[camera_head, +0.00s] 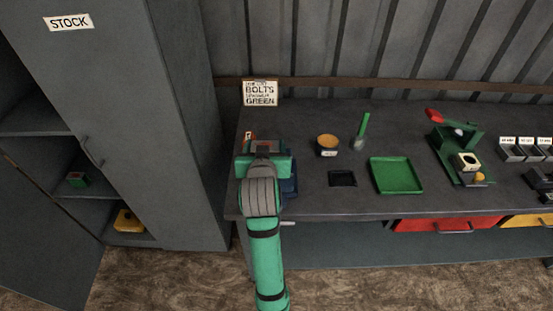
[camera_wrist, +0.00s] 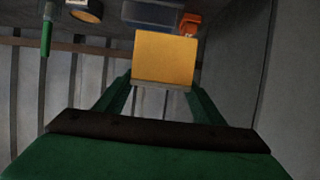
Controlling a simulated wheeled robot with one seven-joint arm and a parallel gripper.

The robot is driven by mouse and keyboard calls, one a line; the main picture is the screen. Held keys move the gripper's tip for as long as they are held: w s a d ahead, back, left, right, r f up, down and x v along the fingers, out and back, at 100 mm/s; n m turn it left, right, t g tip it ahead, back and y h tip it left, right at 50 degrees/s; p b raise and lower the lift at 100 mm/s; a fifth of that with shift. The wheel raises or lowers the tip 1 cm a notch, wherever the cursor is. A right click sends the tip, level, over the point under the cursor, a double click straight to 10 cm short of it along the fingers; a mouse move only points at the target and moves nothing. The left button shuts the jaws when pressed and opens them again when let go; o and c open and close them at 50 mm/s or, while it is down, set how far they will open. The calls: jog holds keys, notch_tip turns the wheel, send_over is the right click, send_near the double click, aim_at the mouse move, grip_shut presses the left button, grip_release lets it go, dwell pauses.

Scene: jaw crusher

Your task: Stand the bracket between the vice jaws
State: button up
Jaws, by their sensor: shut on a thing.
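My gripper (camera_head: 264,148) is over the left end of the bench, seen from behind, and its fingertips are hidden in the head view. In the wrist view my gripper (camera_wrist: 161,88) is shut on a yellow-orange piece with a flat face, which I take to be the bracket (camera_wrist: 165,58). A dark blue body, seemingly the vice (camera_head: 290,188), shows partly beside and under my wrist. A grey-blue part of it seems to show behind the bracket in the wrist view (camera_wrist: 150,12). The vice jaws and the gap between them are hidden, so I cannot tell how the bracket stands to them.
A small orange item (camera_head: 249,135) is at the bench's back left. To the right are an orange-topped cup (camera_head: 327,145), a green-handled tool (camera_head: 361,133), a dark square (camera_head: 342,179), a green tray (camera_head: 397,176) and a green press (camera_head: 460,148). A grey cabinet (camera_head: 180,120) stands close left.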

jog(key=d+f, duration=0.1)
jog(key=w+d+f, duration=0.2)
jog(key=f, duration=0.1)
jog(key=shift+w+d+f, duration=0.1)
jog(key=shift+w+f, duration=0.05)
jog(key=shift+f, duration=0.75)
jog(key=shift+w+d+f, duration=0.1)
jog(key=shift+f, duration=0.8)
jog(key=shift+f, duration=0.15)
jog(key=o, duration=1.6)
jog(key=shift+f, duration=0.1)
jog(key=shift+w, duration=0.1)
jog(key=shift+a+r, duration=0.1)
jog(key=shift+r, duration=0.1)
jog(key=v, duration=1.2)
